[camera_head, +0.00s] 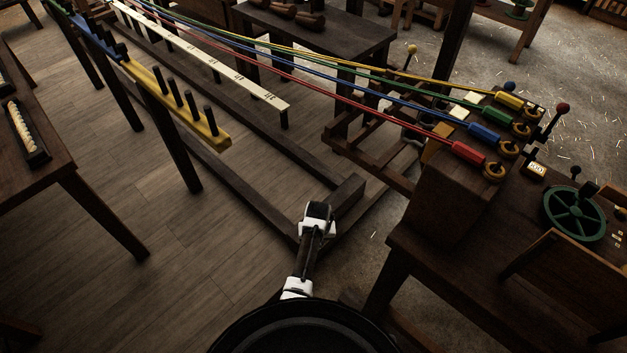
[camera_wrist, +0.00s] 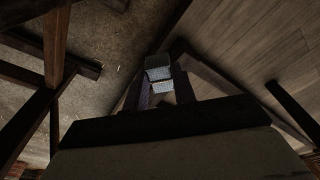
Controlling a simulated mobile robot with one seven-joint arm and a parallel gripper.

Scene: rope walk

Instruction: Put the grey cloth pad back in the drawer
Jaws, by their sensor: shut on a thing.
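In the wrist view my gripper (camera_wrist: 160,80) is shut on a small grey, textured piece that looks like the grey cloth pad (camera_wrist: 158,74). A dark band crosses the pad, and the dark fingers stand at its sides. The gripper's own wide body fills the bottom of that view. The pad is held in the air above the floor. In the head view my arm (camera_head: 311,235) rises at the bottom middle, but I cannot make out the fingers or the pad there. I cannot pick out the drawer in either view.
A dark workbench (camera_head: 400,262) stands at right, with a green handwheel (camera_head: 574,214) and levers. Coloured ropes run from its red spool (camera_head: 467,152) and others to the upper left. A yellow pegged rail (camera_head: 178,105) and a side table (camera_head: 75,190) stand left. Plank floor (camera_head: 190,240) is open between.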

